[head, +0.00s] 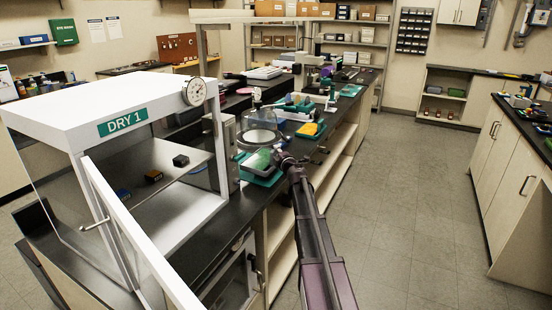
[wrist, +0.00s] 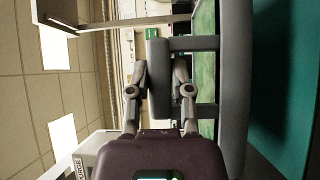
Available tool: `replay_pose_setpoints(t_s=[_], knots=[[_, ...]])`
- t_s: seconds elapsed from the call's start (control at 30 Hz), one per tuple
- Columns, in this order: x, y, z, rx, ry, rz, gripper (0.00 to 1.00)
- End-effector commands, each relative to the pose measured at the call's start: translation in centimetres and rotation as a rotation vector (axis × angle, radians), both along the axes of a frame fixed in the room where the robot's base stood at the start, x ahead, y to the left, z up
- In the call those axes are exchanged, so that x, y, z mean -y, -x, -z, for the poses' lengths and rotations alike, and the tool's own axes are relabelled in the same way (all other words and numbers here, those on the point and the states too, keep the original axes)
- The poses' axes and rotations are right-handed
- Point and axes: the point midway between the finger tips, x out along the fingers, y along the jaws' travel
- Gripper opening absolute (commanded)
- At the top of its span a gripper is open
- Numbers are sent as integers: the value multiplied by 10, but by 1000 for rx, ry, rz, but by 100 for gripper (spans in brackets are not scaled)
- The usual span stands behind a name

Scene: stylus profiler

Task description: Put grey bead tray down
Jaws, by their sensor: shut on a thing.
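My gripper (wrist: 160,80) is shut on the grey handle of the grey bead tray (wrist: 236,90), with one finger on each side of it. The teal surface also shows close beside the tray's base in the wrist view (wrist: 290,90). I cannot tell whether the tray touches it.
A glass bell jar (head: 261,124) stands just behind the tray. The aisle floor (head: 400,200) is clear.

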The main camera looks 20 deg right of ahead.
Motion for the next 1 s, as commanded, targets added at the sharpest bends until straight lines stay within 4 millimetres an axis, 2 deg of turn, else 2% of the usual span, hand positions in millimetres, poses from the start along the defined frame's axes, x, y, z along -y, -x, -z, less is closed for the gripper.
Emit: replay_pose_setpoints(t_s=[0.27,0.8,1.0], knots=[[5,-10,2,0,-1,2,0],[11,-6,35,1,-1,10,0],[12,-6,38,1,-1,11,0]])
